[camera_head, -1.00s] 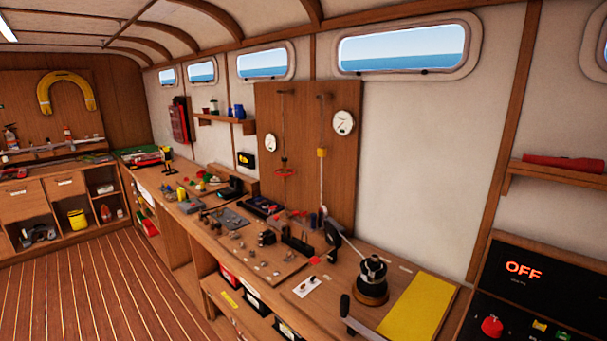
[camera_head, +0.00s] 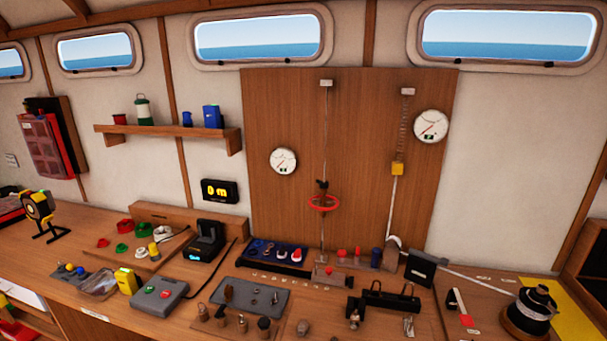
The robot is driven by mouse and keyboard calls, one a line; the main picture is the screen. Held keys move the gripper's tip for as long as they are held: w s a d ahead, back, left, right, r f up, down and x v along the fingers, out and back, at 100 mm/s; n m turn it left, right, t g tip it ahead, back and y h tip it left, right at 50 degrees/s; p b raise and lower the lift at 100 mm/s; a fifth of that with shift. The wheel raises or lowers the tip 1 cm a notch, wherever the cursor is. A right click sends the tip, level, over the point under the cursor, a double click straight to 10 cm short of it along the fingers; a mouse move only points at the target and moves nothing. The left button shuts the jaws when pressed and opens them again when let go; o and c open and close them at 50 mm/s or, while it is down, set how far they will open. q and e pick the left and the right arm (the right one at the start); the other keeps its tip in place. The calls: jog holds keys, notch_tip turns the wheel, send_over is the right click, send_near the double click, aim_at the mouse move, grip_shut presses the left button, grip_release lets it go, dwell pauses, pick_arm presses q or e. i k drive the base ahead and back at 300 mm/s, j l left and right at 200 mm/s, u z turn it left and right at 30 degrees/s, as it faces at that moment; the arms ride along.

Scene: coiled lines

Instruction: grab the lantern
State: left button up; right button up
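A small lantern-shaped item (camera_head: 143,110) with a green top, white middle and green base stands upright on the wooden wall shelf (camera_head: 168,134). It is left of the middle of the shelf, beyond the workbench. A small red item (camera_head: 119,120) stands to its left, and a small blue item (camera_head: 187,118) and a larger blue one (camera_head: 212,116) stand to its right. Neither of my grippers shows in the head view.
Below the shelf, the workbench (camera_head: 75,262) carries a yellow-black lamp-like device (camera_head: 40,213), a black device (camera_head: 207,240) and a grey box (camera_head: 160,297). A depth display (camera_head: 219,190) and a wooden panel with gauges (camera_head: 350,125) are on the wall.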

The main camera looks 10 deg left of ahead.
aim_at(145, 119)
jog(key=j+z, duration=0.15)
jog(key=j, duration=0.4)
jog(key=j+z, duration=0.1)
jog(key=j, duration=0.45)
jog(key=k+j+z, duration=0.15)
jog(key=j, duration=0.35)
jog(key=j+z, duration=0.15)
jog(key=j, duration=0.4)
jog(key=k+j+z, duration=0.1)
jog(key=j, duration=0.4)
jog(key=k+j+z, duration=0.15)
jog(key=j, duration=0.4)
jog(key=k+j+z, duration=0.1)
jog(key=j, duration=0.35)
jog(key=k+j+z, duration=0.15)
jog(key=k+j, duration=0.15)
jog(key=j, duration=0.2)
